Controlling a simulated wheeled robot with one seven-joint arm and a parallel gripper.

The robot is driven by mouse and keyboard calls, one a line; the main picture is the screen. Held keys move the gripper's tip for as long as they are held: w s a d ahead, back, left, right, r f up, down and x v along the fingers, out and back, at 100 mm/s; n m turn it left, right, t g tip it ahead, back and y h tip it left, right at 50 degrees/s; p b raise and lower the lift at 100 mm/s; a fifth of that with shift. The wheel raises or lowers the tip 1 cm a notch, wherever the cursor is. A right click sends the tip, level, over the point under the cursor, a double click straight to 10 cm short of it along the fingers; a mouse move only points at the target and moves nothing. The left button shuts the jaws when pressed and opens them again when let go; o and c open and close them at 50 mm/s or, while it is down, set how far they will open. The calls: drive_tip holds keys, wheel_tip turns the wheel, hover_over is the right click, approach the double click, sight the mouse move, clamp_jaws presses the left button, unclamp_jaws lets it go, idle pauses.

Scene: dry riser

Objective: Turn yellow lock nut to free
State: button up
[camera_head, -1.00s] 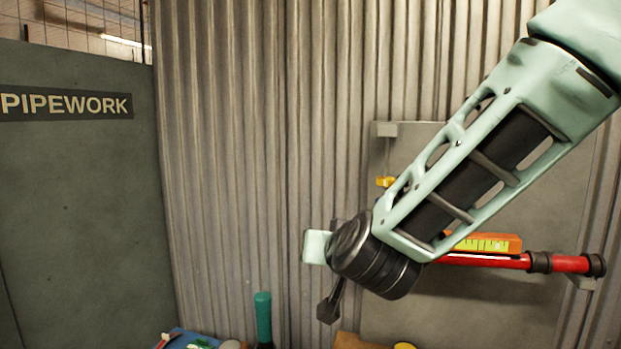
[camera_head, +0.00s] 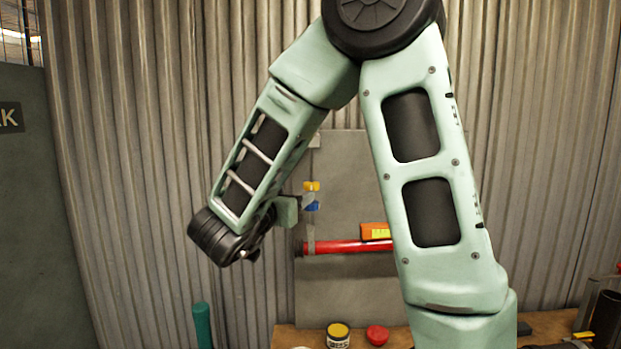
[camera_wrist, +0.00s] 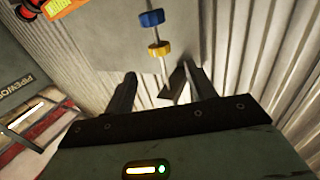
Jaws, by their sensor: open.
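The yellow lock nut (camera_head: 312,186) sits on a thin upright rod in front of a grey panel, just above a blue nut (camera_head: 313,206). In the wrist view the yellow nut (camera_wrist: 159,49) is beyond my fingertips, roughly between them across the picture, with the blue nut (camera_wrist: 151,18) past it. My gripper (camera_wrist: 160,88) is open with nothing between its fingers. In the head view my gripper (camera_head: 304,201) is at the left of the rod, close to the nuts. Whether it touches them cannot be told there.
A red pipe (camera_head: 345,247) crosses the panel (camera_head: 345,165) below the nuts, with an orange level (camera_head: 374,231) on it. A yellow-lidded tin (camera_head: 338,335) and a red-lidded pot (camera_head: 377,335) stand on the bench below. A green bottle-like thing (camera_head: 202,325) is at the left.

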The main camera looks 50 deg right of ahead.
sight(314, 183)
drive_tip(key=p+x, duration=0.4)
drive_tip(key=x, duration=0.7)
drive_tip(key=shift+w+d, duration=0.1)
drive_tip(key=shift+d, duration=0.3)
drive_tip(key=c, duration=1)
drive_tip(key=shift+o, duration=0.2)
